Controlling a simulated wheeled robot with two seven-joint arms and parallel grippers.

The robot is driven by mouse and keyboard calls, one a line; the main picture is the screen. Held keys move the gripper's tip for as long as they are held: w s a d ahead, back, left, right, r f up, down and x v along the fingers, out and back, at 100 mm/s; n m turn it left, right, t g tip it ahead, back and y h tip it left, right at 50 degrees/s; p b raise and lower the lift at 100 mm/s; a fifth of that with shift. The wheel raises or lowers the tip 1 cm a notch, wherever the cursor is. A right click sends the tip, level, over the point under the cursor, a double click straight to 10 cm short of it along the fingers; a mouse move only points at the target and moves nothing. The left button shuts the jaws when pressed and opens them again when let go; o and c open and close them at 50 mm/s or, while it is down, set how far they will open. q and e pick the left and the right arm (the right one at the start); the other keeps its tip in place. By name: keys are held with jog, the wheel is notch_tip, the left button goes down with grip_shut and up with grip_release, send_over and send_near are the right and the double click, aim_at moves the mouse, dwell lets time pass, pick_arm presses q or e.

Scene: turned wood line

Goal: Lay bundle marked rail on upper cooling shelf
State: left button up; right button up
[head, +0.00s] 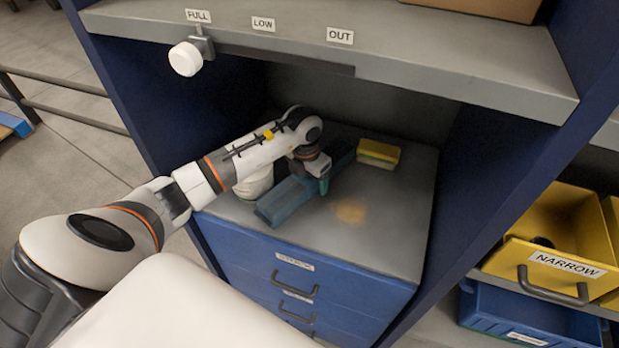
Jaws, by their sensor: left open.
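I see no bundle marked rail, and no shelf here carries a cooling label. My left gripper (322,184) is open and points down over the drawer unit's grey top (390,220), inside the dark blue frame. It is close beside a long teal-blue object (285,203) lying there; I cannot tell whether they touch. My right gripper is not in view.
A yellow and green sponge (378,153) lies right of the gripper, near a tan patch. Overhead is a grey shelf (450,62) labelled FULL, LOW and OUT, with a white knob (186,59). A yellow bin marked NARROW (560,240) and a blue bin (525,318) are at right.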

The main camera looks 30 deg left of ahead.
pick_arm(q)
jog(key=shift+c, duration=0.4)
jog(key=c, duration=1.5)
